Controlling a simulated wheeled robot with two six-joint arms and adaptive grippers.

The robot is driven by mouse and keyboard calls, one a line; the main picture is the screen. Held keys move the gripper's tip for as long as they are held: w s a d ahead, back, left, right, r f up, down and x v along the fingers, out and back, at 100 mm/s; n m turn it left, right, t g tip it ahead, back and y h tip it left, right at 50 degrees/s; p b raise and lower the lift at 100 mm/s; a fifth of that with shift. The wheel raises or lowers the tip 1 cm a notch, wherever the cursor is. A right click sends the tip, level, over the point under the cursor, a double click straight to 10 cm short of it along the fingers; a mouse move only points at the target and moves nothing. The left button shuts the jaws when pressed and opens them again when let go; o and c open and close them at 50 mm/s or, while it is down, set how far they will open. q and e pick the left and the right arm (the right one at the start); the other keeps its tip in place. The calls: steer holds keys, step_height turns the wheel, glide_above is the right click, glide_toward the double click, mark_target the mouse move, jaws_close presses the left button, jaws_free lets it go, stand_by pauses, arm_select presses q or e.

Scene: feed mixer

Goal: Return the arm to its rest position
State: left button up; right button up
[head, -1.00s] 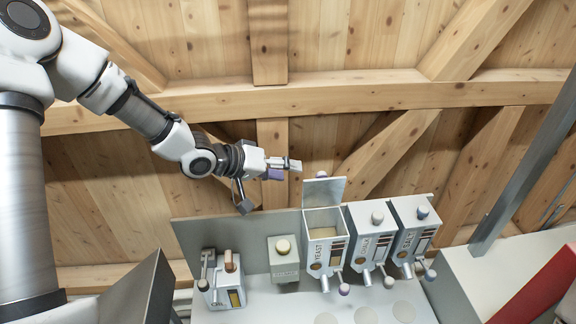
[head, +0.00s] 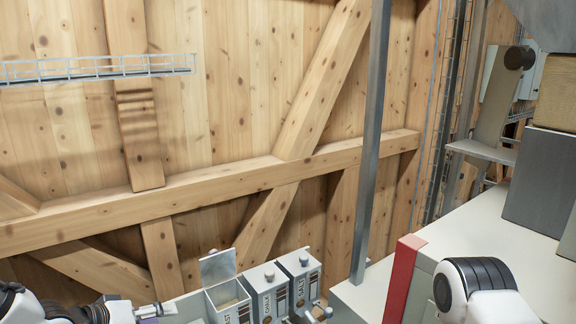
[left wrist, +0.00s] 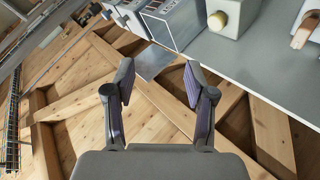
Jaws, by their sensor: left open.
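My left arm comes in at the lower left of the head view, and its gripper (head: 150,312) is beside the open-lidded bin, partly cut off by the bottom edge. In the left wrist view the left gripper (left wrist: 159,92) is open, its two dark-padded fingers apart with nothing between them. The open-lidded bin (left wrist: 176,24) and its raised grey lid (left wrist: 153,62) lie beyond the fingertips. The bin also shows in the head view (head: 229,304), lid up. My right arm shows at the lower right of the head view; its gripper is out of view.
Two shut bins (head: 268,289) (head: 301,282) stand right of the open one. A box with a yellow knob (left wrist: 232,14) is near the gripper's right. A metal post (head: 370,150) and a red-edged pale cabinet (head: 403,280) stand farther right. A timber wall (head: 220,110) is behind.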

arm_select(q)
steer(key=s+d+f+g+y, duration=0.2)
steer(key=s+f+g, duration=0.1)
steer(key=f, duration=0.8)
steer(key=s+f+m+g+y, duration=0.2)
steer(key=s+f+g, duration=0.1)
steer(key=s+f, duration=0.75)
steer(key=s+f+m+g+y, duration=0.1)
steer(key=s+f+g+y, duration=0.15)
steer(key=s+f, duration=0.8)
steer(key=s+f+b, duration=0.4)
steer(key=f+b, duration=0.8)
steer(key=b, duration=0.3)
steer(key=shift+a+f, duration=0.15)
steer(key=shift+a, duration=0.1)
arm_select(e)
step_height(320, 180, down, 16)
steer(key=w, duration=0.1)
